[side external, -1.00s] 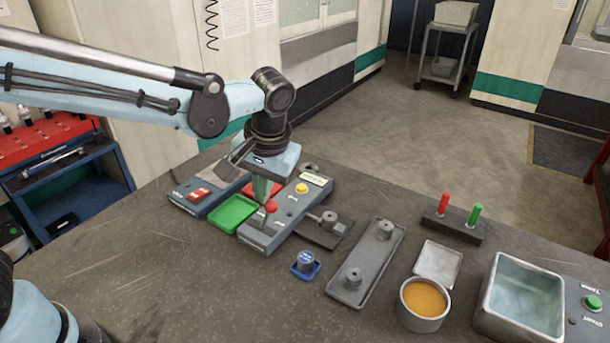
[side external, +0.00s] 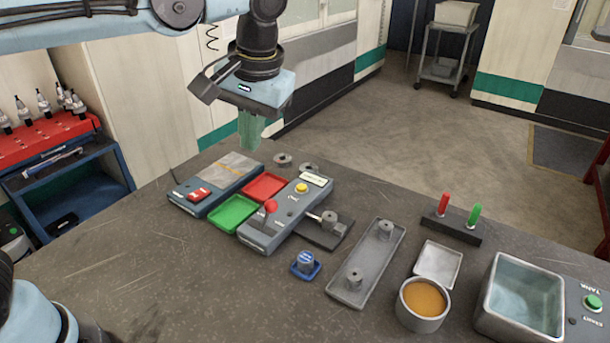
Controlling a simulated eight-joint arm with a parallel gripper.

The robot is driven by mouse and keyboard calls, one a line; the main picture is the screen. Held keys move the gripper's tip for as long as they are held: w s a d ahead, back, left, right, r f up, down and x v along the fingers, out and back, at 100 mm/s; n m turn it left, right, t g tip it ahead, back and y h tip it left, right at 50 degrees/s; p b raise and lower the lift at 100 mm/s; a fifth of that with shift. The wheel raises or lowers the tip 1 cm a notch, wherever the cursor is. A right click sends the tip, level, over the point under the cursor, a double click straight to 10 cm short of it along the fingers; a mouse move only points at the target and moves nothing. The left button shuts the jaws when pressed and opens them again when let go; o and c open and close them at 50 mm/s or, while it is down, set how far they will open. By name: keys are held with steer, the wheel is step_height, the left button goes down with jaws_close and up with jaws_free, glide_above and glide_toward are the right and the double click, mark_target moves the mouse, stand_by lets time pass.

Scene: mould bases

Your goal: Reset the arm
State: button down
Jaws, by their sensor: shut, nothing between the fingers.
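My gripper (side external: 250,143) hangs above the back of the bench, pointing down, with its greenish fingers together and nothing held. It is clear of everything below it. Beneath and around it are a grey-blue box with a red button (side external: 213,187), a red tray (side external: 265,187), a green tray (side external: 233,213) and a control box with a red-knobbed lever and yellow button (side external: 285,217).
Two small grey rings (side external: 283,159) lie at the back. A long grey tray with two pegs (side external: 367,264), a blue-based part (side external: 305,264), a cup of orange liquid (side external: 423,302), a water tank (side external: 523,300) and a red-and-green peg stand (side external: 453,229) occupy the right. The front left bench is clear.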

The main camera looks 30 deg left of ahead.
stand_by(0.3)
steer(key=s+a+f+m+t+h, duration=0.2)
steer(key=s+a+f+t, duration=0.4)
steer(key=s+a+f, duration=0.2)
steer(key=shift+a+f+m+h, duration=0.3)
steer(key=shift+a+f+h, duration=0.1)
steer(key=shift+a+f, duration=0.3)
